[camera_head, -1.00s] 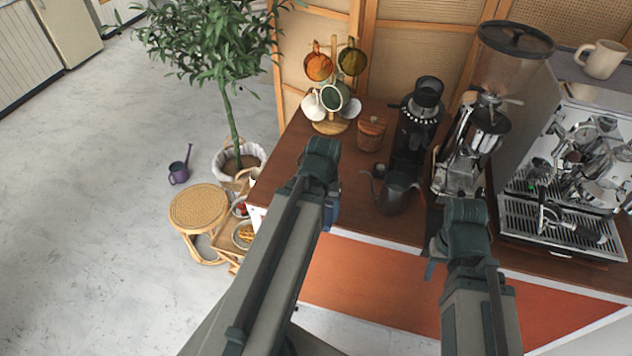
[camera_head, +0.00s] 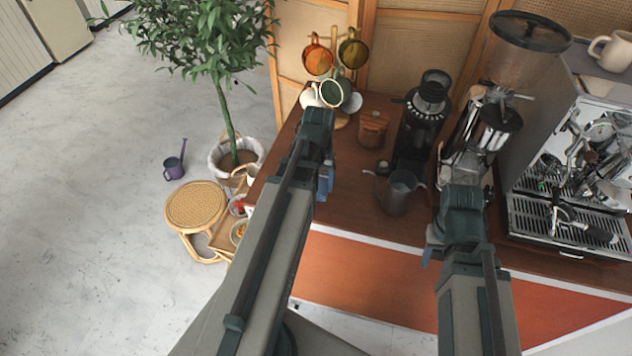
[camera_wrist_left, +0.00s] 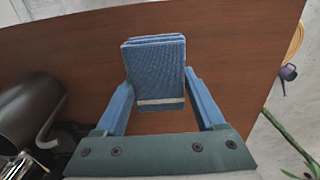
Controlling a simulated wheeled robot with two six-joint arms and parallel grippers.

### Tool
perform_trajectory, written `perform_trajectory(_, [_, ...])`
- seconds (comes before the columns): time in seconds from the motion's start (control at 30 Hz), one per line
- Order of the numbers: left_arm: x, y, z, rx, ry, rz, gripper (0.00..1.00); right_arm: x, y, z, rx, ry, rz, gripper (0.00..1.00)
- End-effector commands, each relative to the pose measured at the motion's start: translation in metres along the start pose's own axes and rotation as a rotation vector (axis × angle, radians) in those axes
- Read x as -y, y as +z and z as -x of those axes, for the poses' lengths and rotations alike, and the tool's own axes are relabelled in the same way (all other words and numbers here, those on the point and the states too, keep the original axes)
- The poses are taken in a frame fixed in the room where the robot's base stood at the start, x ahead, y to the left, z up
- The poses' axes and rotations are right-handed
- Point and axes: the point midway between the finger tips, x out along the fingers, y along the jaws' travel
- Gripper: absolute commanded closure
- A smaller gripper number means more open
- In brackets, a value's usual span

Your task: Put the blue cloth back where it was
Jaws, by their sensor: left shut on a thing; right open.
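The blue cloth (camera_wrist_left: 157,70) is a folded, layered pad with a pale stripe near its lower edge, seen in the left wrist view. My left gripper (camera_wrist_left: 158,88) is shut on it, one blue finger at each side. The cloth is over the brown wooden counter (camera_wrist_left: 230,50); I cannot tell its height above it. In the head view my left gripper (camera_head: 325,180) is over the counter's left part, left of the dark pitcher, and its arm mostly hides the cloth. My right gripper (camera_head: 430,250) is open near the counter's front edge.
The dark pitcher (camera_head: 398,192), a wooden-lidded pot (camera_head: 373,128), a mug tree (camera_head: 338,75), a black grinder (camera_head: 425,110) and an espresso machine (camera_head: 570,210) stand along the counter. A stool (camera_head: 195,205) and potted plant (camera_head: 236,155) are left. Bare counter lies between left gripper and pitcher.

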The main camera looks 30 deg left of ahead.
Motion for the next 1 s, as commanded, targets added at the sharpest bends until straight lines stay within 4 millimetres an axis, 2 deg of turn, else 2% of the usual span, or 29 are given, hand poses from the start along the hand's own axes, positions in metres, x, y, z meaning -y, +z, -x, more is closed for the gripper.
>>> perform_trajectory(0.23, [0.007,-0.025,-0.004,0.000,0.000,0.002,1.00,0.000,0.000,-0.004,0.000,0.000,0.000,0.50])
perform_trajectory(0.3, [0.008,-0.018,-0.022,0.000,0.000,0.002,1.00,0.002,-0.001,-0.022,0.000,0.000,0.000,0.50])
perform_trajectory(0.43, [0.011,-0.017,-0.038,0.000,0.000,0.003,1.00,0.004,-0.002,-0.038,0.000,0.000,0.000,0.50])
perform_trajectory(0.77, [0.012,-0.016,-0.038,0.000,0.000,0.003,1.00,0.004,-0.002,-0.037,0.000,0.000,0.000,0.50])
perform_trajectory(1.0, [0.012,-0.016,-0.045,0.000,0.000,0.003,1.00,0.004,-0.003,-0.045,0.000,0.000,0.000,0.50])
